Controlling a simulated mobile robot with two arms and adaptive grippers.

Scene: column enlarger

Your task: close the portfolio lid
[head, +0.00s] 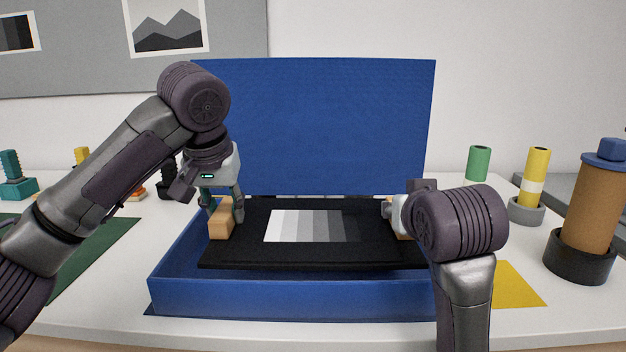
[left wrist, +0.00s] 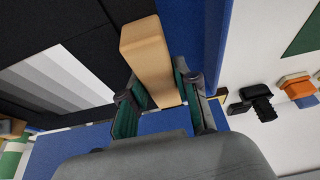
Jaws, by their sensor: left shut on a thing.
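The blue portfolio (head: 290,297) is an open box on the table. Its blue lid (head: 320,125) stands raised at the back. A black board (head: 320,257) with a grey-step print (head: 310,226) lies level within the box outline; I cannot tell whether it rests on the bottom. A wooden block (head: 221,219) sits at the board's left end. My left gripper (head: 223,212) is shut on this block, also seen in the left wrist view (left wrist: 150,60). My right gripper (head: 390,211) is at another wooden block (head: 402,234) at the right end; my arm hides its fingers.
A brown bottle (head: 600,205) in a black base, a yellow cylinder (head: 537,175) and a green cylinder (head: 478,163) stand at right. A yellow sheet (head: 515,286) lies beside the box. A green mat (head: 100,250) and small coloured tools (head: 14,178) are at left.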

